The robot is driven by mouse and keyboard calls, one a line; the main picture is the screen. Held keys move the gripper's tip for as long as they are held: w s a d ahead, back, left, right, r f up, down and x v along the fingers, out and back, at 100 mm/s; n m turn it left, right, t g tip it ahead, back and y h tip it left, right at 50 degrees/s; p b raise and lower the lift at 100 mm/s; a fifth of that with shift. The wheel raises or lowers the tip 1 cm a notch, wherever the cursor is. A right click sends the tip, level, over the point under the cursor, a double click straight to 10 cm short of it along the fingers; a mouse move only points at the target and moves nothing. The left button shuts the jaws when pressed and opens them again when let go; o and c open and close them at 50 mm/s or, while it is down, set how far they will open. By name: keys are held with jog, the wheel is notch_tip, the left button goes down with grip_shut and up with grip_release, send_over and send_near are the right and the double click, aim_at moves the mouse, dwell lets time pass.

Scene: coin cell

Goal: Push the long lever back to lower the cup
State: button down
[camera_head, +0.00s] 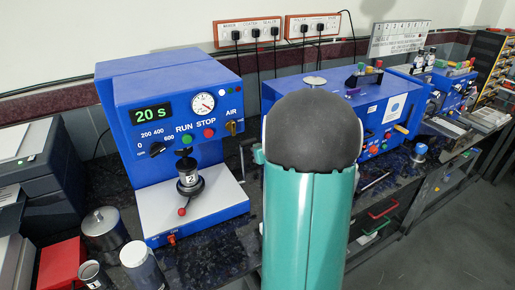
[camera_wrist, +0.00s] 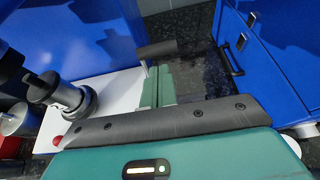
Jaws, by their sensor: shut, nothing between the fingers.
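The long lever (camera_head: 242,160) stands at the right side of the blue machine (camera_head: 165,85), a thin metal rod with a dark grip on top. In the wrist view its dark grip (camera_wrist: 157,48) lies just beyond my fingertips, across them. My gripper (camera_wrist: 158,86) is shut and empty, with its green fingers close together beside the lever; I cannot tell if they touch it. A metal cup marked 2 (camera_head: 188,180) sits upright in a dark ring above the machine's white base. It also shows in the wrist view (camera_wrist: 62,95). My arm hides most of the gripper in the head view.
A short red-knobbed lever (camera_head: 181,211) sticks out in front of the cup. A metal jar (camera_head: 105,230) and a white-lidded cylinder (camera_head: 140,263) stand at front left. Another blue machine (camera_head: 385,125) is close on the right. Dark countertop (camera_head: 215,262) is clear in front.

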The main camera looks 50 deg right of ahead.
jog(key=r+v, duration=0.1)
jog(key=v, duration=0.8)
jog(key=shift+r, duration=0.15)
